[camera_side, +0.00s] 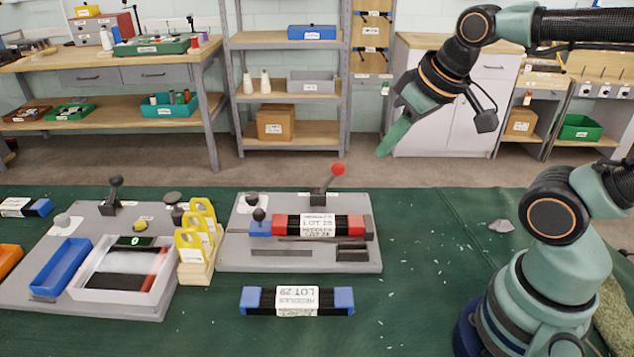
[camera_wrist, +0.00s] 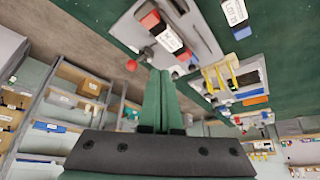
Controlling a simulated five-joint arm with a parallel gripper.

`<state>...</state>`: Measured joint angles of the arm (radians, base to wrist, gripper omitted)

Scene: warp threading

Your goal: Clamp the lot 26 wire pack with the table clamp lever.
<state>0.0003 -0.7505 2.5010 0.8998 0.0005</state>
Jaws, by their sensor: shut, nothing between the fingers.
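The wire pack with red ends (camera_side: 320,225) lies in the grey clamp fixture (camera_side: 255,262); its white label seems to read lot 25 or 26, the last digit unclear. It also shows in the wrist view (camera_wrist: 167,37). The clamp lever, with a red ball knob (camera_side: 338,169), stands raised at the back of the fixture, leaning right. The knob shows in the wrist view (camera_wrist: 130,65), left of my fingertips. My gripper (camera_side: 382,151) is shut and empty, in the air right of and a little above the knob, apart from it.
A second pack with blue ends, labelled lot 29 (camera_side: 297,300), lies on the green mat (camera_side: 430,300) in front of the fixture. A short black-knobbed post (camera_side: 260,214) stands at the fixture's left. Yellow-fronted holders (camera_side: 198,235) and another grey station are farther left. The mat right of the fixture is mostly clear.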

